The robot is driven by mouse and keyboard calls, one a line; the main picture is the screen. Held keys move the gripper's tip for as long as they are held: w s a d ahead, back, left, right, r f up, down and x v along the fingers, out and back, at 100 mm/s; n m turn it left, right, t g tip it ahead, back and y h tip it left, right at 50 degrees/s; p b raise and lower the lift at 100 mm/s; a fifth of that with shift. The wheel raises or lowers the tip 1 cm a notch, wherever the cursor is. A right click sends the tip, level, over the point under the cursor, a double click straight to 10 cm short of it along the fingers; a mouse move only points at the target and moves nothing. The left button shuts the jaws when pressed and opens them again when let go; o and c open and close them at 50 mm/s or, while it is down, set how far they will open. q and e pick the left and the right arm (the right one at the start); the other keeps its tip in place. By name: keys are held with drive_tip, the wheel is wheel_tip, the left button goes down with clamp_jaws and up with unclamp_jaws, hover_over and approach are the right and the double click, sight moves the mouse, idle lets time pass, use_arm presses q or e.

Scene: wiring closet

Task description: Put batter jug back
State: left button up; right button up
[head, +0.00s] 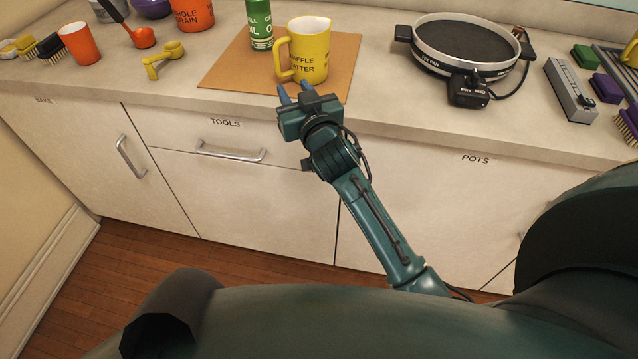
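The yellow batter jug (312,55), lettered "WAFFLE BATTER", stands upright on a brown board (228,75) on the counter. Its handle (282,60) points left. My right gripper (293,90) is at the counter's front edge, just in front of the jug and below its handle in the picture. Its two blue fingers are apart, with nothing seen between them. I cannot tell whether a fingertip touches the jug. My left gripper is not in view.
A green bottle (259,25) stands close behind the jug on its left. A round pan appliance (464,45) with a cord is to the right. An orange cup (80,43), a red ladle (142,37) and a yellow item (163,60) are left. Closed drawers and cupboards (240,185) lie below.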

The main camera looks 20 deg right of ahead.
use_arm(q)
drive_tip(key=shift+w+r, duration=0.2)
use_arm(e)
drive_tip(key=s+a+f+n+g+y, duration=0.1)
drive_tip(key=s+f+g, duration=0.1)
drive_tip(key=s+f, duration=0.4)
drive_tip(key=s+a+f+n+g+y, duration=0.1)
drive_tip(key=s+f, duration=0.5)
drive_tip(key=s, duration=0.6)
drive_tip(key=s+a+f+n+g+y, duration=0.1)
drive_tip(key=s+a+f+g, duration=0.1)
drive_tip(key=s+f, duration=0.5)
drive_tip(key=s+g, duration=0.1)
drive_tip(key=s, duration=0.2)
drive_tip(key=shift+g+y, duration=0.4)
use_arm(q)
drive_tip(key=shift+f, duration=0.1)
use_arm(e)
drive_tip(key=shift+a+r, duration=0.1)
use_arm(q)
drive_tip(key=p, duration=0.2)
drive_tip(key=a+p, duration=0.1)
drive_tip(key=p, duration=0.1)
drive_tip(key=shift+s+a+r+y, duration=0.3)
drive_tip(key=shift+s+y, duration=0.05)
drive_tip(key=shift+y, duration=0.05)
use_arm(e)
drive_tip(key=shift+s+d+r+h, duration=0.15)
drive_tip(key=shift+d+r+h, duration=0.15)
drive_tip(key=shift+d+h, duration=0.35)
